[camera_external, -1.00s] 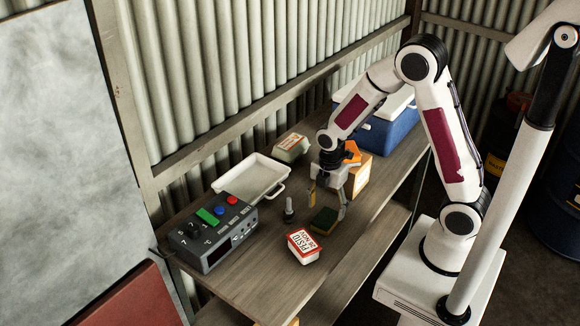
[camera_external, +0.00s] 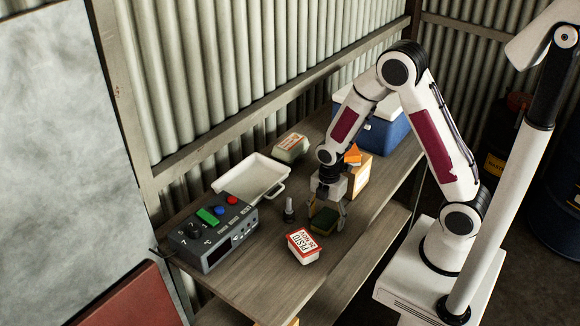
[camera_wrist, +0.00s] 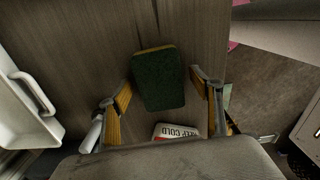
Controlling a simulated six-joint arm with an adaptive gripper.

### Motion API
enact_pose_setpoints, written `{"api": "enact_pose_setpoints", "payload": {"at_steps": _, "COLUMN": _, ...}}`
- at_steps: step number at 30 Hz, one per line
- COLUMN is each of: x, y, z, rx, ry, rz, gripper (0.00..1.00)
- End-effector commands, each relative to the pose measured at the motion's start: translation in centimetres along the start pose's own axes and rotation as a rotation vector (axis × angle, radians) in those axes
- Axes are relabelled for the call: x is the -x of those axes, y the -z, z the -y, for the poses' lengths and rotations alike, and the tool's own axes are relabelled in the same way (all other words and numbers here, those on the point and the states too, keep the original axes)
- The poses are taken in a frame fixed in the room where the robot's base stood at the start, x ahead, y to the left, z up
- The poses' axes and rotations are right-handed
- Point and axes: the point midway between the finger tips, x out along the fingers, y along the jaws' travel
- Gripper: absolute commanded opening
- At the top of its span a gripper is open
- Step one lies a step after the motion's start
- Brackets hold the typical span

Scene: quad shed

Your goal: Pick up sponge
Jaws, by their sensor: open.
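The sponge (camera_external: 324,220) is a small block with a dark green top and a yellow layer at its edge. It lies flat on the wooden bench near the front edge. In the wrist view the sponge (camera_wrist: 159,79) sits ahead of and between the two yellow-padded fingers. My gripper (camera_external: 326,220) points down right over the sponge with its fingers apart on either side. In the wrist view my gripper (camera_wrist: 166,97) is open, with a gap between each finger and the sponge. I cannot tell whether the fingertips touch the bench.
A white and red tub (camera_external: 304,247) stands close in front of the sponge. A dark bolt-like piece (camera_external: 289,210) stands to its left. A control box (camera_external: 213,254), a white tray (camera_external: 275,188), another tub (camera_external: 290,148), a cardboard box (camera_external: 357,180) and a blue cooler (camera_external: 386,135) share the bench.

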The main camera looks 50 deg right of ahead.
Motion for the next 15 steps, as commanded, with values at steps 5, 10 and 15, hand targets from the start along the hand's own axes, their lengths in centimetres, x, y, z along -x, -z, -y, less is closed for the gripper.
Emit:
{"api": "enact_pose_setpoints", "payload": {"at_steps": 5, "x": 0.01, "y": 0.0, "z": 0.01, "rx": 0.0, "ry": 0.0, "rz": 0.0, "gripper": 0.65}}
{"api": "enact_pose_setpoints", "payload": {"at_steps": 10, "x": 0.02, "y": 0.0, "z": 0.01, "rx": 0.0, "ry": 0.0, "rz": 0.0, "gripper": 0.65}}
{"api": "enact_pose_setpoints", "payload": {"at_steps": 15, "x": 0.02, "y": 0.0, "z": 0.0, "rx": 0.0, "ry": 0.0, "rz": 0.0, "gripper": 0.4}}
